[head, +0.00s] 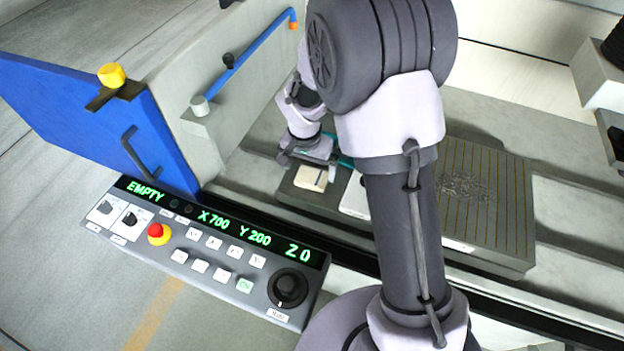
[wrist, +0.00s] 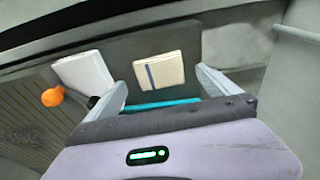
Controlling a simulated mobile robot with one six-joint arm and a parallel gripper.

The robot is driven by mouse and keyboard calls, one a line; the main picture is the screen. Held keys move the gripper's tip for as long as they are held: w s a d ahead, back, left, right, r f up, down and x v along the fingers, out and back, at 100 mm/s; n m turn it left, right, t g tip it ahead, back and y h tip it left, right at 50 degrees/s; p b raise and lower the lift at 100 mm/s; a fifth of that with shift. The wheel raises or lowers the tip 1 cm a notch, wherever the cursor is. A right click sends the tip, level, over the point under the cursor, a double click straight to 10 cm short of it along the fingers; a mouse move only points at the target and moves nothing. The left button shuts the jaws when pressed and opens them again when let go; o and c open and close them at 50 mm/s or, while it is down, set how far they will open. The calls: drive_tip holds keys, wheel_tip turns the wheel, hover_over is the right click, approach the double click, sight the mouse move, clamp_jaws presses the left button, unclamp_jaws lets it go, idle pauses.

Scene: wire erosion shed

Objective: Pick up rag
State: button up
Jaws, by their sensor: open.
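The rag (head: 309,179) looks like a small cream folded cloth lying flat on a dark grey plate (head: 322,205). In the wrist view the rag (wrist: 169,70) shows a blue stripe near its left edge. My gripper (head: 308,166) is over the far side of the rag in the head view, low above the plate. In the wrist view my gripper (wrist: 160,78) has its two fingers wide apart, one to each side of the rag, with nothing held between them. I cannot tell whether the fingertips touch the plate.
A white flat item (wrist: 84,72) lies left of the rag in the wrist view, with an orange knob (wrist: 52,96) beyond it. A teal strip (wrist: 162,105) lies just in front of the gripper's palm. A slotted block (head: 490,190) and blue door (head: 90,120) flank the area.

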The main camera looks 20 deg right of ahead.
sight(312, 176)
drive_tip(key=f, duration=0.1)
drive_tip(key=w+f+b, duration=0.1)
drive_tip(key=f, duration=0.1)
drive_tip(key=d+f+b, duration=0.1)
drive_tip(key=f, duration=0.1)
drive_tip(key=shift+w+f, duration=0.1)
drive_tip(key=shift+w, duration=0.05)
drive_tip(key=shift+r, duration=0.2)
drive_tip(key=shift+c, duration=0.2)
drive_tip(key=c, duration=1.2)
drive_tip(key=shift+r+p, duration=0.4)
drive_tip(key=shift+r, duration=0.15)
drive_tip(key=shift+c, duration=0.2)
wheel_tip(312, 176, up, 3)
drive_tip(key=shift+f+p, duration=0.15)
drive_tip(key=shift+p, duration=0.45)
drive_tip(key=s+r, duration=0.1)
drive_tip(key=s, duration=1.5)
drive_tip(key=shift+a, duration=0.3)
drive_tip(key=shift+r, duration=0.1)
